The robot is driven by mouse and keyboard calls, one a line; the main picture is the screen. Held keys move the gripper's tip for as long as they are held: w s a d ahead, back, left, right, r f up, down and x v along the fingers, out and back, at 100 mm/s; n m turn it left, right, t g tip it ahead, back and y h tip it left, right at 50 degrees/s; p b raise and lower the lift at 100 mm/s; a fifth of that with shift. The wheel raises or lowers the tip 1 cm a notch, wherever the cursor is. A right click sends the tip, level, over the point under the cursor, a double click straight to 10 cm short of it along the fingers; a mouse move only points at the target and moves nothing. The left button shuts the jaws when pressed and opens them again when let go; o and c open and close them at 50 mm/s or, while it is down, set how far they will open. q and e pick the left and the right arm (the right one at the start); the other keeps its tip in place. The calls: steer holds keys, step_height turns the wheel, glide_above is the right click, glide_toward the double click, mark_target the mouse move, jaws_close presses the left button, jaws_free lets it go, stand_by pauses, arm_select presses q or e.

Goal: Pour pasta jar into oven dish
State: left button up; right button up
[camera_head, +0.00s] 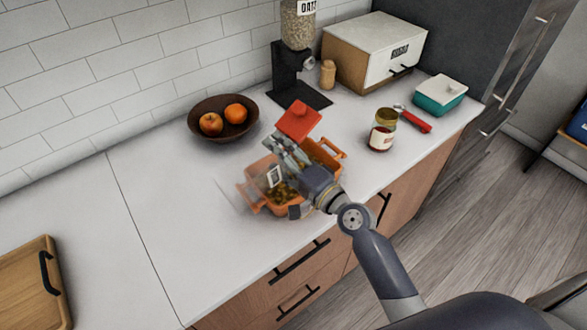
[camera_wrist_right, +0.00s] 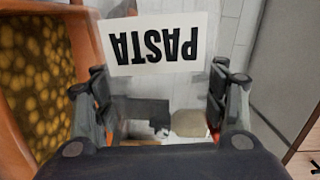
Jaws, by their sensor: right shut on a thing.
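The pasta jar (camera_head: 274,176) is clear with a white label. My right gripper (camera_head: 285,168) is shut on it, above the oven dish. In the right wrist view the jar's PASTA label (camera_wrist_right: 155,43) reads upside down between my right gripper's fingers (camera_wrist_right: 165,95). The orange oven dish (camera_head: 327,156) stands on the counter, partly hidden by my gripper and the jar. Yellow-brown pasta pieces (camera_wrist_right: 36,75) lie in the dish. The jar looks tipped, but its mouth and any contents are hard to make out. My left gripper is not in view.
A red lid-like piece (camera_head: 299,121) is just behind the dish. A fruit bowl (camera_head: 203,132), dispenser (camera_head: 289,70), sauce jar (camera_head: 383,130), red-handled tool (camera_head: 415,121) and teal dish (camera_head: 440,95) stand around.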

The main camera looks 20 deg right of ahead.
mark_target(245, 168)
steer(key=shift+s+a+r+n+p, duration=0.25)
steer(key=shift+a+n+p, duration=0.25)
steer(key=shift+p, duration=0.05)
steer(key=shift+s+a+r+n+p, duration=0.2)
steer(key=shift+a+n+p, duration=0.3)
steer(key=r+n+p, duration=0.2)
steer(key=r+p, duration=0.1)
steer(key=a+r+n+p, duration=0.1)
steer(key=r+n+p, duration=0.1)
steer(key=r+p, duration=0.1)
steer(key=r+n+p, duration=0.2)
steer(key=p, duration=0.1)
steer(key=shift+s+a+r+n, duration=0.2)
steer(key=shift+s+r+n, duration=0.1)
steer(key=shift+r+n, duration=0.1)
steer(key=a+n+p, duration=0.1)
steer(key=n, duration=0.1)
steer(key=s+a+r+n+p, duration=0.1)
steer(key=a+n, duration=0.1)
steer(key=shift+s, duration=0.2)
steer(key=shift+s+a+n, duration=0.3)
steer(key=shift+a+n, duration=0.35)
steer(key=shift+n, duration=0.25)
steer(key=shift+s+a+f+n, duration=0.25)
steer(key=shift+a+n, duration=0.2)
steer(key=shift+n, duration=0.35)
step_height(245, 168, up, 5)
steer(key=shift+f, duration=0.1)
